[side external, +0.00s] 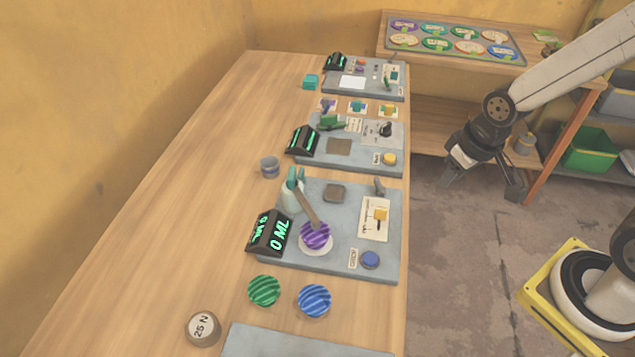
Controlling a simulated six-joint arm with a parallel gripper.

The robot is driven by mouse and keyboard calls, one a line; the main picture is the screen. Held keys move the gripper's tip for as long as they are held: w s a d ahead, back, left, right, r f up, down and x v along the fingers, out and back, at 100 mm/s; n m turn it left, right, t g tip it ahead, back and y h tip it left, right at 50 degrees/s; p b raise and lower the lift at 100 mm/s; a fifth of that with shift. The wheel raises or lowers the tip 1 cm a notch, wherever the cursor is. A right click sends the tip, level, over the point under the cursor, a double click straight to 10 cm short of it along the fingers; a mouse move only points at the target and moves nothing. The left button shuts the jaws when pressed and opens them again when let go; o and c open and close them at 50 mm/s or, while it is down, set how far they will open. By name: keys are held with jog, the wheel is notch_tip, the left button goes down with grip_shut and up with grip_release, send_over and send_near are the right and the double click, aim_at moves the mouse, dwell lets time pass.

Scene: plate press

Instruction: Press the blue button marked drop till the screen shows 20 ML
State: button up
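The blue button (370,259) sits at the near right corner of a grey station plate (340,262) on the table. A small label (352,258) stands beside it, its text too small to read for certain. The black screen (270,233) on the plate's left edge shows 0 ML in green. A purple striped ball-like item (315,235) rests on a white dish under a brown spout or handle. My gripper (485,190) hangs beyond the table's right edge, well apart from the button.
Green (264,291) and blue (314,300) striped round items and a 25 N weight (202,328) lie at the near end. Two more stations stand farther along the table. A rack of coloured discs (455,40) is at the back. The space between my gripper and the button looks clear.

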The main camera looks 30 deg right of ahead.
grip_shut()
dwell(1.4)
